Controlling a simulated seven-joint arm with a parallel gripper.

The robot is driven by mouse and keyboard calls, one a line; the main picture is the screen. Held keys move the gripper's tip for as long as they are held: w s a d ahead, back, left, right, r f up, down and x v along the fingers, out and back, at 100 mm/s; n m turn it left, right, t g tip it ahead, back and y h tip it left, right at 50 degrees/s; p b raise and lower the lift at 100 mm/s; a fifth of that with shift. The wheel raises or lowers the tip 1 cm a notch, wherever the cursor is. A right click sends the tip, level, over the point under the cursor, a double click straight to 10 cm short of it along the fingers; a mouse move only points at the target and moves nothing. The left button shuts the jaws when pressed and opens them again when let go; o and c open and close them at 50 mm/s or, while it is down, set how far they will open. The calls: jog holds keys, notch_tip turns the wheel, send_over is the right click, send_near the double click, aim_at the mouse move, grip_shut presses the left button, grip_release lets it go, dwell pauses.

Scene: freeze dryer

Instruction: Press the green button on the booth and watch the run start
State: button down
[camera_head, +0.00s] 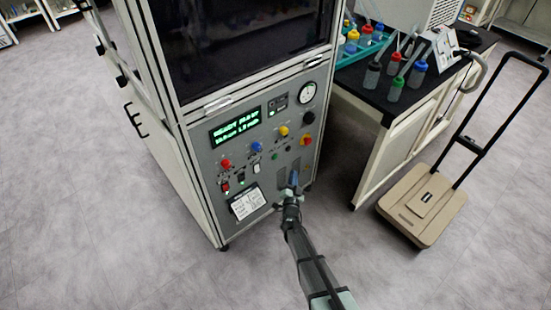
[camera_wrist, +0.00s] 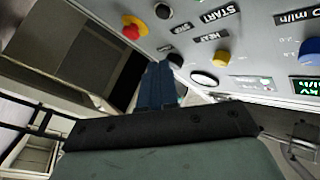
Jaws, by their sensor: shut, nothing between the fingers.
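The booth (camera_head: 215,165) has a grey control panel (camera_head: 213,146) on its lower front. A small button (camera_head: 274,156) in the panel's middle row looks dark greenish, but it is too small to be sure of its colour. My gripper (camera_head: 293,179) is in front of the panel's lower right part, below and right of that button. Its blue fingers are together and empty; they also show in the wrist view (camera_wrist: 157,85). The wrist view shows an upside-down START label (camera_wrist: 219,16), but no clearly green button. I cannot tell whether the fingertips touch the panel.
The display (camera_head: 236,125) shows lit green text, with READY legible. A red-and-yellow emergency knob (camera_head: 306,140) sits close above my gripper. Coloured knobs and a white card (camera_head: 248,203) are further left. A bench with bottles (camera_head: 395,90) and a trolley (camera_head: 422,207) stand right.

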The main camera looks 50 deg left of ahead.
aim_at(275, 157)
jog(key=a, duration=0.8)
jog(key=shift+a, duration=0.35)
jog(key=shift+a, duration=0.1)
dwell(1.8)
jog(key=shift+a, duration=0.3)
jog(key=shift+a, duration=0.4)
dwell(0.8)
jog(key=shift+d, duration=0.85)
